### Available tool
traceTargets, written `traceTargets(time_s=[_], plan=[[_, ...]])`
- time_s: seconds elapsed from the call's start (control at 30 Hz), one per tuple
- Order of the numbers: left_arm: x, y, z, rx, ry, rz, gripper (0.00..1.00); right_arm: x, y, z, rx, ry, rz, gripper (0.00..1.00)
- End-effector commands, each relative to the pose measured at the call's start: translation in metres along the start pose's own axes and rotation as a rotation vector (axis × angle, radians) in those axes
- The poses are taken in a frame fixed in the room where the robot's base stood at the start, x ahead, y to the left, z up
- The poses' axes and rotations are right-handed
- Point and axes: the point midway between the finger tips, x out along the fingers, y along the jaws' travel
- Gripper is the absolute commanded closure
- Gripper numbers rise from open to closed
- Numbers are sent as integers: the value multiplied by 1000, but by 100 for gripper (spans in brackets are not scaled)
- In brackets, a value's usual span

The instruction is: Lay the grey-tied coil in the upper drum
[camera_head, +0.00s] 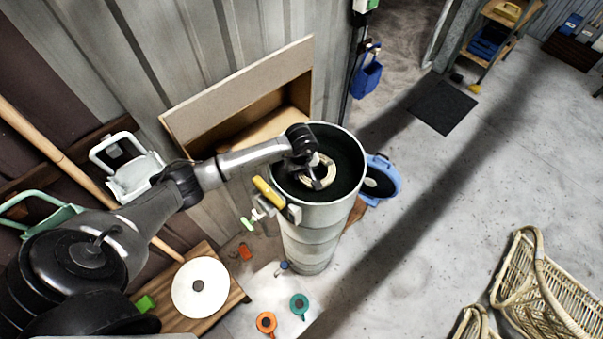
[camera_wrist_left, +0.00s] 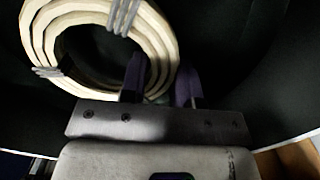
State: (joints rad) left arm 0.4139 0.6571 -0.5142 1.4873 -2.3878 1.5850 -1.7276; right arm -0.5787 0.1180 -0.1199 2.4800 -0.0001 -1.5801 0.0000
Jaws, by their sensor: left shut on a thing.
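The pale rattan coil (camera_head: 331,170) is inside the mouth of the upper drum, and its grey ties show in the left wrist view (camera_wrist_left: 92,12). The upper drum (camera_head: 325,216) is a grey cylinder with a dark interior, at the top of a tall stack. My left gripper (camera_head: 318,182) reaches over the drum's left rim and is shut on the coil's near side. In the left wrist view its purple fingers (camera_wrist_left: 160,85) straddle the band. The coil's height above the drum's floor cannot be told. My right gripper is not in view.
A yellow-handled valve (camera_head: 268,192) sticks out from the drum's left side. A wooden box (camera_head: 240,105) stands behind the drum against the wall. A blue bucket (camera_head: 383,182) stands at right. Rattan baskets (camera_head: 545,295) lie at lower right. The middle floor is clear.

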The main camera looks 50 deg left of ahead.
Motion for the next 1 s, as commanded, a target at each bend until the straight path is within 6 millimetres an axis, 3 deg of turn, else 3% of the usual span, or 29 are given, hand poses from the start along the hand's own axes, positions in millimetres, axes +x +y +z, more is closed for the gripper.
traceTargets(time_s=[0.2, 1.0], plan=[[20, 0, 1, 0, -3, 0, 94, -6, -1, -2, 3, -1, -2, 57], [34, 0, 0, 0, 0, 0, 94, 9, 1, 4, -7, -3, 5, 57]])
